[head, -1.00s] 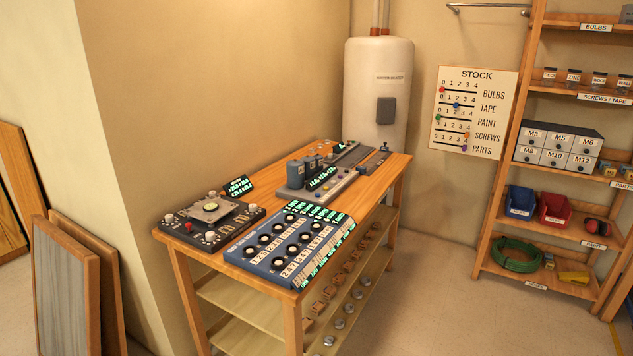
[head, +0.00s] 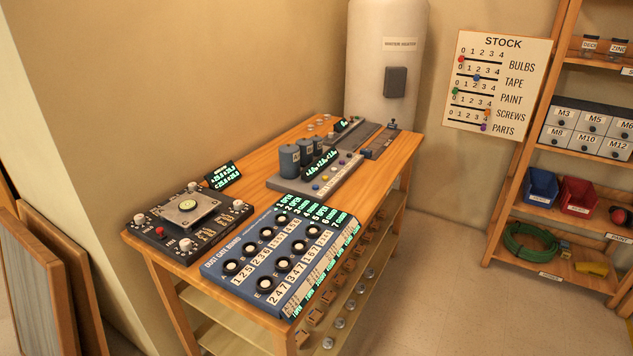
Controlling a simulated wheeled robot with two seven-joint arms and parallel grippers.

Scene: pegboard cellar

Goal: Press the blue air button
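A grey console (head: 330,184) with three dark upright cylinders (head: 308,154) and small lit displays stands on the wooden workbench (head: 262,182). A row of small coloured buttons runs along its front strip. A blue button (head: 316,187) seems to be at the near left end of that row. The lettering beside the buttons is too small to read, so I cannot tell which one is marked air. Neither of my grippers shows in the head view.
A blue dust gate board (head: 232,285) with black knobs lies at the bench's near edge. Left of it is a dark panel (head: 208,236) with a tilting plate. A white water heater (head: 384,50) stands behind. Open floor (head: 440,270) lies to the right.

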